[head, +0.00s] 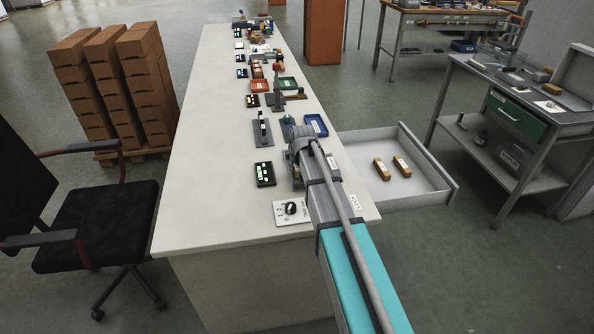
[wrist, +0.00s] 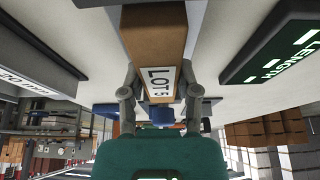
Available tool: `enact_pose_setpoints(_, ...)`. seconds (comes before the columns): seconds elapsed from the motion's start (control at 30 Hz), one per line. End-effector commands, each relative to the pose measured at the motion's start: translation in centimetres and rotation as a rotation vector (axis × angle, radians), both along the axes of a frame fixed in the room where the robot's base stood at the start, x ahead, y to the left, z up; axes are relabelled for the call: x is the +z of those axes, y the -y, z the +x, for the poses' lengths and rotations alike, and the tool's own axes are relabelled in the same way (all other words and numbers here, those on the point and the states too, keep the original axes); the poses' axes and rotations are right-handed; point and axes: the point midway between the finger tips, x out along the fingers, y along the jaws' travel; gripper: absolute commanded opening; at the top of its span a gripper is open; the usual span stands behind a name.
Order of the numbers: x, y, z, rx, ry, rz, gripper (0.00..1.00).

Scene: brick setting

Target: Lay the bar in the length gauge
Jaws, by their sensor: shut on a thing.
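In the wrist view, my gripper (wrist: 160,92) has its two fingers closed on the sides of a brown bar (wrist: 153,35). The bar carries a white label reading "LOT 5" and reaches toward the top edge of the picture. A dark display marked "LENGTH" (wrist: 280,50) is at the upper right. A grey body (wrist: 40,45) with a partly readable white label is at the upper left; I cannot tell whether it is the gauge. In the head view my wrist (head: 301,143) is over the bench's right side and hides the bar.
An open drawer (head: 447,189) at the bench's right side holds two brown bars (head: 381,169). A blue tray (head: 316,124), a knob plate (head: 291,211) and several small devices line the bench's right side. The bench's left side (head: 205,150) is clear.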

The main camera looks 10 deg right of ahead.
Motion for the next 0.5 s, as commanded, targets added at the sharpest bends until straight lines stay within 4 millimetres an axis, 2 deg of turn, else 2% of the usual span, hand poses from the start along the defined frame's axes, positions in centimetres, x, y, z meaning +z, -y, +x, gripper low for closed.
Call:
enact_pose_setpoints(0.47, -0.43, -0.01, 0.01, 0.000, 0.000, 0.000, 0.00)
enact_pose_setpoints(0.5, -0.30, -0.01, -0.01, 0.000, 0.000, 0.000, 0.49)
